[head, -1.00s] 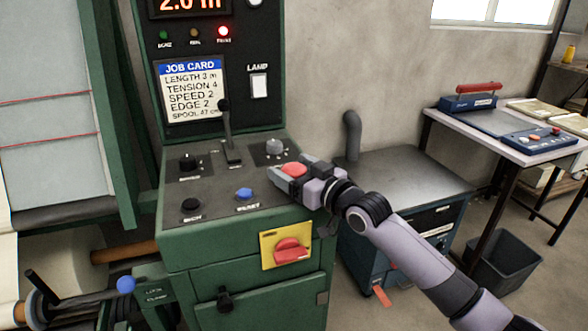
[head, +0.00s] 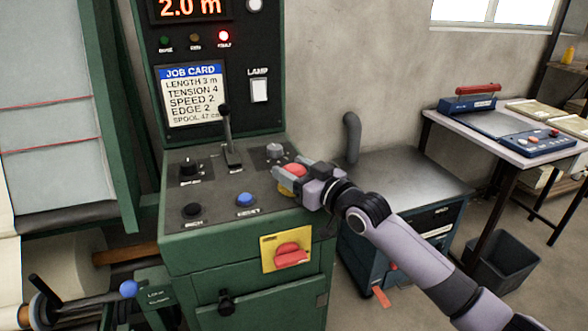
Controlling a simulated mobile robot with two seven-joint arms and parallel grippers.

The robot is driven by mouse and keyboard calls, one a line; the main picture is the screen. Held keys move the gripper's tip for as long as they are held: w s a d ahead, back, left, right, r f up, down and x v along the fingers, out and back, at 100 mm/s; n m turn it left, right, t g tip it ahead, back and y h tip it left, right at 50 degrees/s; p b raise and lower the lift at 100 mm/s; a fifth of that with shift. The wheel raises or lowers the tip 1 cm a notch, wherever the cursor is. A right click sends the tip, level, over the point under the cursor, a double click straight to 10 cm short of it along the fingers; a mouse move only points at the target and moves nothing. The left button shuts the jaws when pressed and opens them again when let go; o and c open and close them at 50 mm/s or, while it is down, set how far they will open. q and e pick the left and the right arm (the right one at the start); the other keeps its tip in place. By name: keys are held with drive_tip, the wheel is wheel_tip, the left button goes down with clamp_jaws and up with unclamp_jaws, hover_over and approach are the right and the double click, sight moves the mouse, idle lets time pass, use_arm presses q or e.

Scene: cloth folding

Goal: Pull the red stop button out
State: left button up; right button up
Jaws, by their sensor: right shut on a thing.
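The red stop button (head: 293,169) is on the right side of the green machine's sloped control panel (head: 215,195). It is a round red head, partly hidden by my right gripper (head: 290,178). The right gripper reaches in from the right and is shut on the button, with a finger across its near-left side. A patch of yellow (head: 286,190) shows just below the fingers, at the button's base. My left gripper is not in view.
The panel also has a lever (head: 228,140), a blue button (head: 245,199) and black knobs. A red rotary switch (head: 288,255) on a yellow plate is on the front below. A red lamp (head: 223,36) is lit above. A blue cabinet (head: 410,185) stands close on the right.

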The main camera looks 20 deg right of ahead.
sight(301, 172)
drive_tip(key=shift+r, duration=0.3)
drive_tip(key=o, duration=1.5)
drive_tip(key=shift+f, duration=0.1)
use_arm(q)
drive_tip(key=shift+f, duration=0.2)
use_arm(e)
drive_tip(key=shift+v, duration=3.6)
